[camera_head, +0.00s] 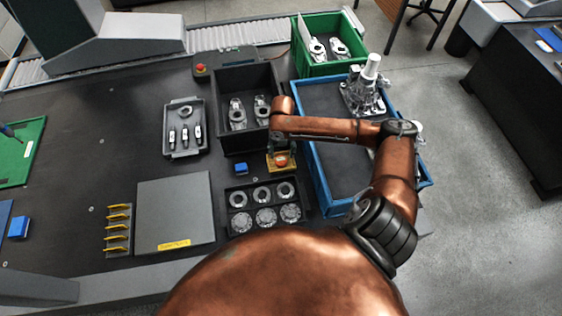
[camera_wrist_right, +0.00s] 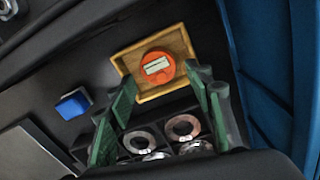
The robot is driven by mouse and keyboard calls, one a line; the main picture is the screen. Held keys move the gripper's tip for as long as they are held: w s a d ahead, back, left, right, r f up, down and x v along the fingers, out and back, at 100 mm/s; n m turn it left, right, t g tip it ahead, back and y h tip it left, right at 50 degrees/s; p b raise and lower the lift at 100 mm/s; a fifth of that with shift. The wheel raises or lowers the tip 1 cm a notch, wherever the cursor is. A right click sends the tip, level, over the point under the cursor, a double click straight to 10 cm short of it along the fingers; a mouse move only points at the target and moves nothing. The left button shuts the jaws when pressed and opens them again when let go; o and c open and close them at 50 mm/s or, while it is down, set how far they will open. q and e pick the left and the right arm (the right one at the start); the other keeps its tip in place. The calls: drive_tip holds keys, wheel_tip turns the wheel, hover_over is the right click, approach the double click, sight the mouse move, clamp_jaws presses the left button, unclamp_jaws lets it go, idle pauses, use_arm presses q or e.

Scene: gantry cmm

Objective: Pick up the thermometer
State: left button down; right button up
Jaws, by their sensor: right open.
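The thermometer, a round orange-red unit with a small pale display (camera_wrist_right: 157,66), lies in a shallow wooden tray (camera_wrist_right: 150,94) in the right wrist view. In the head view the thermometer (camera_head: 281,161) shows in its yellowish tray, just below the end of my right arm. My right gripper (camera_wrist_right: 165,95) is open and empty. Its green-padded fingers point toward the thermometer, apart from it. In the head view the gripper is mostly hidden by the arm. My left gripper is in neither view.
A black tray of metal rings (camera_head: 240,222) lies just in front of the wooden tray. A small blue block (camera_head: 241,168) is left of it. A black bin (camera_head: 225,90) stands behind, and a blue crate (camera_head: 310,174) is close on the right. A grey plate (camera_head: 174,210) lies further left.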

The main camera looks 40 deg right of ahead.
sight(281, 160)
drive_tip(key=f, duration=0.5)
drive_tip(key=shift+a+b, duration=0.25)
drive_tip(key=shift+b, duration=0.1)
drive_tip(key=shift+c, duration=0.4)
drive_tip(key=c, duration=0.9)
drive_tip(key=shift+r, duration=0.1)
